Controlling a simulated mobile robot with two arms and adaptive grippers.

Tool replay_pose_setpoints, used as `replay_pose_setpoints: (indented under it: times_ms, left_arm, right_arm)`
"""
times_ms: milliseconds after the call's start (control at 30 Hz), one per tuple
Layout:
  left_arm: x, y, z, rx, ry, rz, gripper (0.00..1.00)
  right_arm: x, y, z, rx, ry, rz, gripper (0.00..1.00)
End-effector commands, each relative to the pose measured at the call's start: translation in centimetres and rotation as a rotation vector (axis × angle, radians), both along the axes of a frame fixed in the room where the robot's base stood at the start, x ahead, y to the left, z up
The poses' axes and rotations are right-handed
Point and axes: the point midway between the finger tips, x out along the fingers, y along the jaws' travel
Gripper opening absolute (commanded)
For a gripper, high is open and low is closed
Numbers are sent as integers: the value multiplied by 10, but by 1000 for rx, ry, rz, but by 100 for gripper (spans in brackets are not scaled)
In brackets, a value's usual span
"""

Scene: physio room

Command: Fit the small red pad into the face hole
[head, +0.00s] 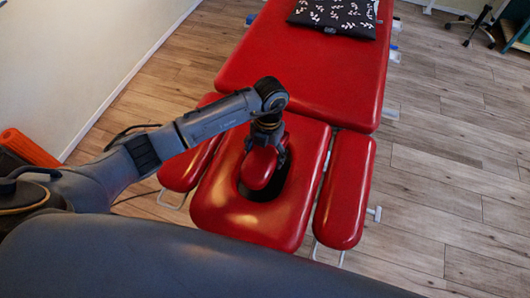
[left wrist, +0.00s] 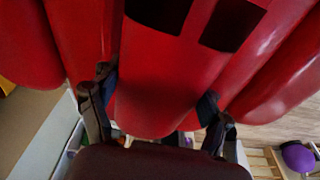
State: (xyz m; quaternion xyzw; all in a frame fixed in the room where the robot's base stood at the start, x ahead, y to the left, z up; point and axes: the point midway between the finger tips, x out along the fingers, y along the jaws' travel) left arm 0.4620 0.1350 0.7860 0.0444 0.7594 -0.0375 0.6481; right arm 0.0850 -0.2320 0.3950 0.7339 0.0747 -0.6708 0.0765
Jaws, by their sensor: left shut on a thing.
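The small red pad (head: 261,168) is a rounded, glossy piece over the middle of the face hole (head: 250,193) in the red headrest (head: 240,222). Dark gaps of the hole show beside and below it. My left gripper (head: 266,145) is shut on the pad from above. I cannot tell whether the pad is above the hole or partly inside it. In the left wrist view the fingers of my left gripper (left wrist: 158,100) sit on both sides of the pad (left wrist: 155,100), and two dark openings show at the top. My right gripper is not in view.
Red armrests flank the headrest, one at the right (head: 344,190) and one at the left (head: 190,163). The red table top (head: 310,75) lies behind, with a black patterned cushion (head: 335,12) on it.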

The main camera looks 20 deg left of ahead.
Motion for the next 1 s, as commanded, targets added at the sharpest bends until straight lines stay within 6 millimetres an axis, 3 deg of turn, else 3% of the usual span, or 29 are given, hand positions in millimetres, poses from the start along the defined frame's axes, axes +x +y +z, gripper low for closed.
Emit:
replay_pose_setpoints:
  times_ms: [367,1000]
  left_arm:
    - [0,-3,-11,-1,-2,84,40]
    - [0,-2,-72,1,-2,81,40]
  right_arm:
    - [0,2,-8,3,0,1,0]
    - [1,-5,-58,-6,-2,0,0]
